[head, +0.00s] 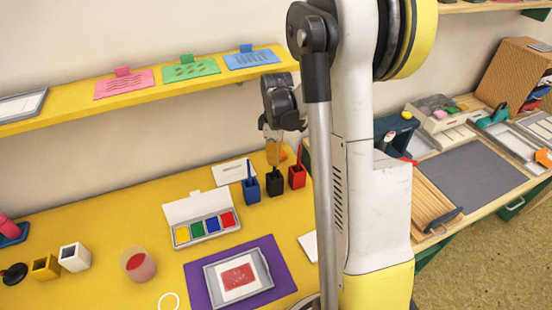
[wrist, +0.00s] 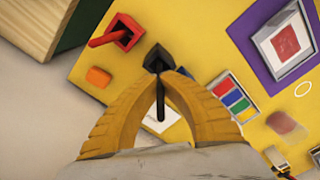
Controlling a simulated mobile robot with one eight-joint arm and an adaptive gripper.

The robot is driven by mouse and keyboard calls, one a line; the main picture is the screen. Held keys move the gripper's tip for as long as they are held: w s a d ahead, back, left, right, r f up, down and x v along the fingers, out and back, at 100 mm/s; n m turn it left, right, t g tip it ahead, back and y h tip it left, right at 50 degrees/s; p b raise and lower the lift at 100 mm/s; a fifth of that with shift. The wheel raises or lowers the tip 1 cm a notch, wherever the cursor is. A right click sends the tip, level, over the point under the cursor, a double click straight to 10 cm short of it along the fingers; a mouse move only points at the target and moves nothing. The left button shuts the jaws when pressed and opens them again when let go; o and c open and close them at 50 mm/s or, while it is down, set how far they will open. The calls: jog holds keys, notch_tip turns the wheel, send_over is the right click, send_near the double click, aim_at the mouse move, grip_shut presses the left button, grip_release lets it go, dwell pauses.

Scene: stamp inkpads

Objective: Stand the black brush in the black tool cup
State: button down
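The black tool cup (head: 274,184) stands on the yellow table between a blue cup and a red cup. In the wrist view the black cup (wrist: 158,57) lies just past my fingertips. My gripper (head: 274,160) points down right above this cup, and its orange fingers (wrist: 160,74) come together at the tips. The black brush (wrist: 160,106) is between the fingers, its thin handle pointing back toward the wrist camera. The brush's lower end is hidden by the fingertips and cup, so I cannot tell how deep it sits in the cup.
Close on either side are the blue cup (head: 251,190) with a blue brush and the red cup (head: 297,177) with a red brush. A paint-pad box (head: 205,232) and a purple mat (head: 197,268) lie nearer. An orange block (wrist: 98,77) lies near the red cup.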

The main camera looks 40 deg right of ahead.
jog(key=c, duration=1.5)
grip_release()
jog(key=shift+c, duration=0.2)
notch_tip(320, 180, up, 12)
jog(key=shift+s+d+r, duration=0.1)
